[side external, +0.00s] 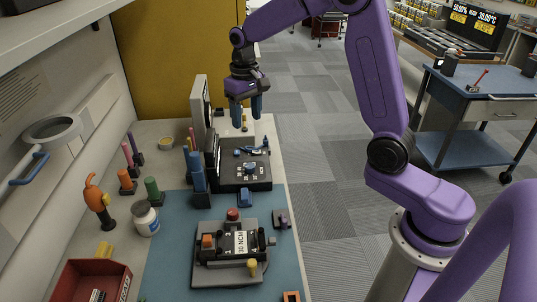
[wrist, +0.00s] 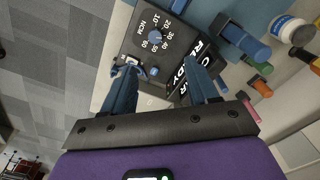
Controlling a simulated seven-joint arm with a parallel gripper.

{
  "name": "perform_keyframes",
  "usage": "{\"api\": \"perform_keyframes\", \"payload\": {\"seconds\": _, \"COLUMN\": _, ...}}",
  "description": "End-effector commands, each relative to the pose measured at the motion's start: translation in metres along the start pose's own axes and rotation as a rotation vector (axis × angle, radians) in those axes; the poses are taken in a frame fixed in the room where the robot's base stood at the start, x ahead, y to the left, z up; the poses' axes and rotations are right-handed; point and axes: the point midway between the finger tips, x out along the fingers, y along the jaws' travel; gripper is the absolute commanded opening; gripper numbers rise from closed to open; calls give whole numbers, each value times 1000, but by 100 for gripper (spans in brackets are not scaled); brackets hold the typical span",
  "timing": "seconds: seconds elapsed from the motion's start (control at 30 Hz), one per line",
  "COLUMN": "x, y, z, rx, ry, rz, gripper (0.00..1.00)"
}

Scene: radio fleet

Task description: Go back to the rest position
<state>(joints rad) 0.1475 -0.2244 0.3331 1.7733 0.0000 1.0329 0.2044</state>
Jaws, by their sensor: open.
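My gripper (side external: 246,108) is open and points down above the back part of the bench in the side external view. In the wrist view its two blue fingers (wrist: 160,92) stand apart, and I see nothing held between them. Below it is a black device (side external: 246,177) with a dial and small blue parts on top. In the wrist view this device (wrist: 150,25) shows a numbered dial marked NCM and a panel reading READY.
A grey fixture (side external: 205,275) with a "30 NCM" label sits on the blue mat (side external: 165,268). Blue upright handles (side external: 197,170), a white jar (side external: 146,220), an orange tool (side external: 97,200) and a red bin (side external: 75,280) stand to the left. A blue cart (side external: 465,150) stands across the open floor.

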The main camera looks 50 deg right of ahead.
Motion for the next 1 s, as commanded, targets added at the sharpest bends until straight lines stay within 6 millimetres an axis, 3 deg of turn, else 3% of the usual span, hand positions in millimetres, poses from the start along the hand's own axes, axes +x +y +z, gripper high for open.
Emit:
{"api": "perform_keyframes", "payload": {"seconds": 0.2, "x": -8, "y": -30, "z": 44, "rx": -190, "ry": 4, "rz": -2, "gripper": 59}}
{"api": "perform_keyframes", "payload": {"seconds": 0.47, "x": -13, "y": -51, "z": 106, "rx": -419, "ry": 10, "rz": -5, "gripper": 59}}
{"api": "perform_keyframes", "payload": {"seconds": 0.77, "x": -14, "y": -54, "z": 184, "rx": -684, "ry": 15, "rz": -10, "gripper": 59}}
{"api": "perform_keyframes", "payload": {"seconds": 1.0, "x": -10, "y": -42, "z": 247, "rx": -897, "ry": 19, "rz": -14, "gripper": 59}}
